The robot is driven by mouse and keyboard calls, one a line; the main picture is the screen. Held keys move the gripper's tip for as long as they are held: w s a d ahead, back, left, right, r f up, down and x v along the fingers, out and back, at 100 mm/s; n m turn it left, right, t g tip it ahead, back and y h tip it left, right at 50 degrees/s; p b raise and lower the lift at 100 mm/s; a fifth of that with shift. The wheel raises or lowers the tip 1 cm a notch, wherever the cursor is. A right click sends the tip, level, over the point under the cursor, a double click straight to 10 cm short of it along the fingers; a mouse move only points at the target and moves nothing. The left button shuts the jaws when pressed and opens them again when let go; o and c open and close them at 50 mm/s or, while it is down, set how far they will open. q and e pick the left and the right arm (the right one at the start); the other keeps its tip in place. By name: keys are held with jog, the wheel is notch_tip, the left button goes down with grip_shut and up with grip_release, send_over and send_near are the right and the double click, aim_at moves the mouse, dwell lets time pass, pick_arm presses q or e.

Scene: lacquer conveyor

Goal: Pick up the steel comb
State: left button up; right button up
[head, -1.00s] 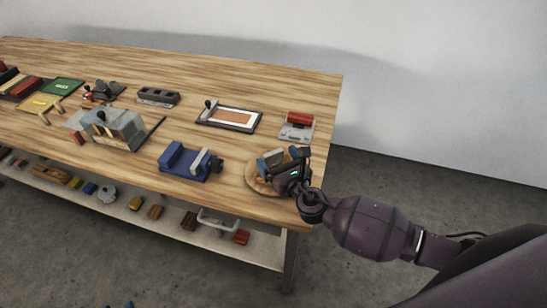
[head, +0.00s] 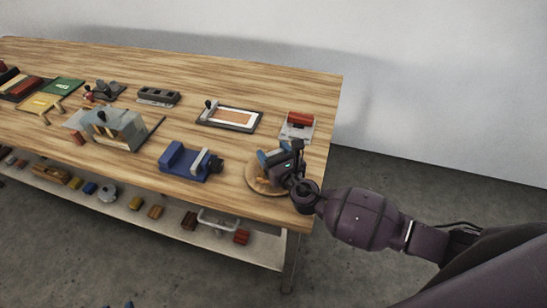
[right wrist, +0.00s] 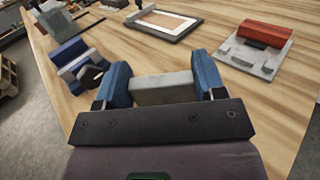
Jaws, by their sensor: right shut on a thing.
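My right gripper (head: 280,156) is just above a round wooden disc (head: 256,181) at the near right corner of the bench. In the right wrist view its two blue fingers (right wrist: 163,82) are shut on a pale grey, flat-faced piece (right wrist: 163,93), apparently the steel comb. No teeth show on it; its lower part is hidden by the gripper body. In the head view the piece is mostly hidden by the fingers. Two small blue tips at the bottom edge of the head view are probably my left gripper (head: 121,305); its opening is unclear.
A blue vise (head: 186,163) stands left of the disc. A grey plate with a red block (head: 299,119) lies behind it, and a framed board (head: 230,117) further left. A grey machine (head: 117,130) stands mid-bench. Clear wood lies between these. A lower shelf holds several small blocks.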

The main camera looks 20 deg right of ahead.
aim_at(274, 152)
notch_tip(274, 152, up, 9)
jog(key=p, duration=0.3)
jog(key=shift+f, duration=0.2)
jog(key=shift+r+p, duration=0.85)
jog(key=shift+r, duration=6.05)
pick_arm(q)
jog(key=r+b, duration=0.1)
jog(key=b, duration=0.1)
jog(key=shift+r+b, duration=0.3)
jog(key=shift+b, duration=0.05)
pick_arm(e)
jog(key=s+d+f+m+h, duration=0.2)
jog(key=s+d+f+h, duration=0.1)
jog(key=s+f, duration=0.6)
jog(key=shift+s+d, duration=0.45)
jog(key=shift+s, duration=0.1)
pick_arm(q)
jog(key=shift+s, duration=0.1)
